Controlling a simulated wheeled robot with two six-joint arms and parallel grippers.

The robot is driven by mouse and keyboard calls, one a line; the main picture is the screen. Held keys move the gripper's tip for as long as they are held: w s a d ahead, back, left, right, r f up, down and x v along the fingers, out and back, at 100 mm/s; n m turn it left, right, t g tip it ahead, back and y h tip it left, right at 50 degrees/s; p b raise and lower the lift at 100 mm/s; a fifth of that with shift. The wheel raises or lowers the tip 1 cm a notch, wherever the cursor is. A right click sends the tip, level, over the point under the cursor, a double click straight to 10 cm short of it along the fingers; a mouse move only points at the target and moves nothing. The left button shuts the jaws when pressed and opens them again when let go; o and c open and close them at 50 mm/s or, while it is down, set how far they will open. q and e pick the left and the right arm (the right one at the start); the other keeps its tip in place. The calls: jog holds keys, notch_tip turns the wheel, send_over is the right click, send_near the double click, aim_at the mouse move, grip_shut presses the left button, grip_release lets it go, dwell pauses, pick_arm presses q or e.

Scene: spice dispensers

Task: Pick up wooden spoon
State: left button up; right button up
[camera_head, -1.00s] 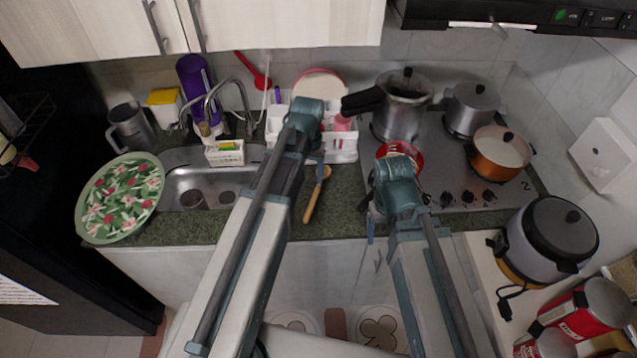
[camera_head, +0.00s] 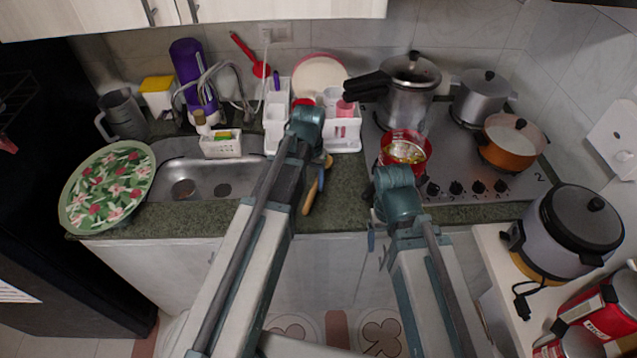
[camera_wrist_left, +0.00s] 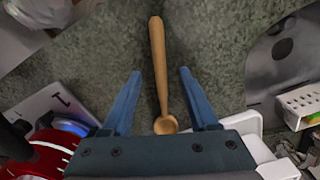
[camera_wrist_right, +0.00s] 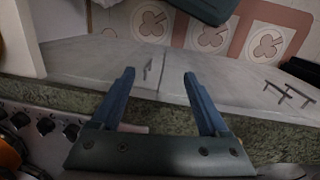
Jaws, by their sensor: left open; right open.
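The wooden spoon (camera_head: 311,196) lies on the green stone counter between the sink and the stove. My left arm hides part of it in the head view. In the left wrist view the spoon (camera_wrist_left: 158,66) runs between the fingers, handle pointing up in the picture and bowl near the gripper body. My left gripper (camera_wrist_left: 157,72) is open above the spoon, one finger on each side, and does not hold it. My right gripper (camera_wrist_right: 159,72) is open and empty, over the counter's front edge by the stove.
A white dish rack (camera_head: 348,135) stands behind the spoon. The sink (camera_head: 225,181) is to its left, with a floral plate (camera_head: 108,186) beyond. The stove to the right holds a red pot (camera_head: 405,150), a pressure cooker (camera_head: 409,95) and other pots.

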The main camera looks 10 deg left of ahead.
aim_at(312, 194)
pick_arm(q)
notch_tip(312, 194, down, 5)
jog(key=b, duration=0.5)
jog(key=shift+w+f, duration=0.15)
grip_shut()
